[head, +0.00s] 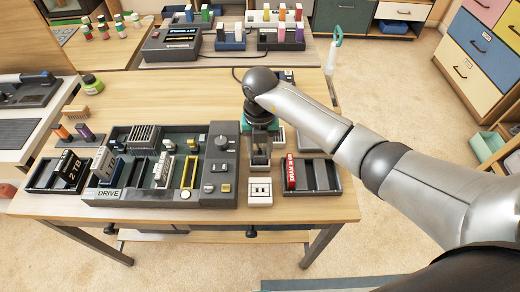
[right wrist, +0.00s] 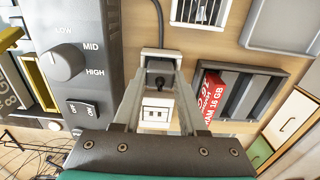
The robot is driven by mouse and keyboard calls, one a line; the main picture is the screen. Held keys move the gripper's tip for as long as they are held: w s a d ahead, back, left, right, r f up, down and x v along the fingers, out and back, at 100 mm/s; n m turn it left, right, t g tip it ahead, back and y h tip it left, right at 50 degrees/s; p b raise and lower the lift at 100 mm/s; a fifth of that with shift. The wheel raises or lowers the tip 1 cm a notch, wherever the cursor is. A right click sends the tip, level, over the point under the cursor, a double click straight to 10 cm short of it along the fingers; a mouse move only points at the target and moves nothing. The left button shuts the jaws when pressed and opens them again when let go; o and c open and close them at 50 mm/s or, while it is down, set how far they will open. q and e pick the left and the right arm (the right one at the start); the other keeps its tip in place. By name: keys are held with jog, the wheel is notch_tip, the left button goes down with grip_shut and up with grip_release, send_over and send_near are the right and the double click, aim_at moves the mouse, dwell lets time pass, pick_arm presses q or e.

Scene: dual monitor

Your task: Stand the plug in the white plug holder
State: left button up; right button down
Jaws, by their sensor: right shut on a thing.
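The white plug holder (head: 260,192), a small block with two dark slots, stands on the wooden desk near its front edge. It also shows in the right wrist view (right wrist: 157,113). My right gripper (head: 260,165) points down just behind and above the holder in the head view. It is shut on the dark plug (right wrist: 160,78), which shows between the fingers in the right wrist view. A dark cable runs away behind the plug. The fingers hide part of the plug, and I cannot tell whether it touches the holder. My left gripper is not in view.
Left of the holder is the dark drive case (head: 109,194) with a control panel (head: 221,165). Right of it is a dark tray (head: 318,178) with a red RAM stick (head: 291,172). Several colourful modules stand on the desk behind. Some bare wood lies around the holder.

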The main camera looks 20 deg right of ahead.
aim_at(260, 153)
jog(key=shift+f, duration=0.15)
jog(key=shift+c, duration=2.3)
grip_release()
jog(key=shift+r, duration=0.4)
notch_tip(260, 153, up, 12)
jog(key=p, duration=0.2)
jog(key=shift+f+p, duration=0.25)
jog(key=shift+p, duration=0.05)
